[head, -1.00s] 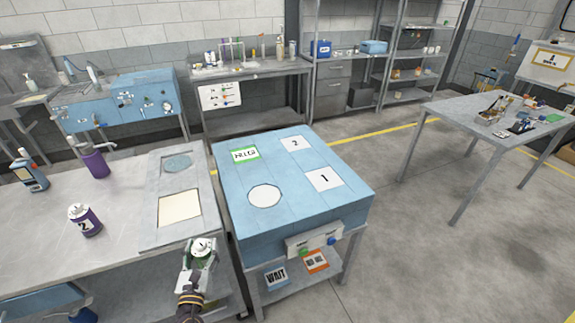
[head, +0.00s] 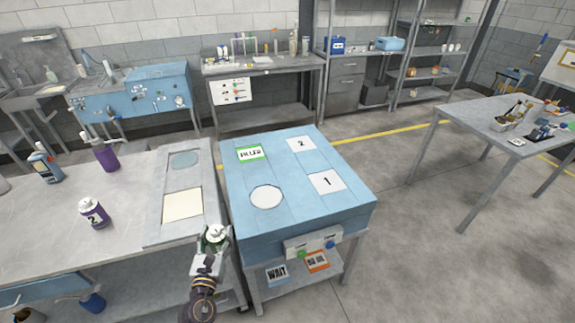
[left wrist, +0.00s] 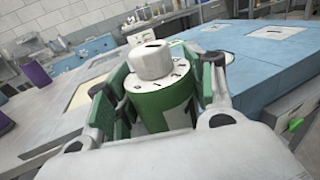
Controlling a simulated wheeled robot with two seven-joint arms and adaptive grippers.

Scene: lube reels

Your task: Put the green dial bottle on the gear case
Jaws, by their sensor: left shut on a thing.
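The green dial bottle (left wrist: 165,100) has a white knob-like cap and a marked white top ring. My left gripper (head: 208,258) is shut on it, with a finger on each side of its body in the left wrist view. The bottle also shows in the head view (head: 215,236), upright in front of the gap between the grey bench and the blue case. The blue gear case (head: 300,215) has a white circle, a green-framed label and white squares marked 1 and 2 on its top. The bottle is near the case's front left side, not on it. My right gripper is not in view.
The grey bench (head: 120,225) holds a purple bottle marked 2 (head: 94,213), a purple pump bottle (head: 105,156) and a blue-grey bottle (head: 45,165). A raised panel with a cream square (head: 182,205) lies at its right end. The case top is clear.

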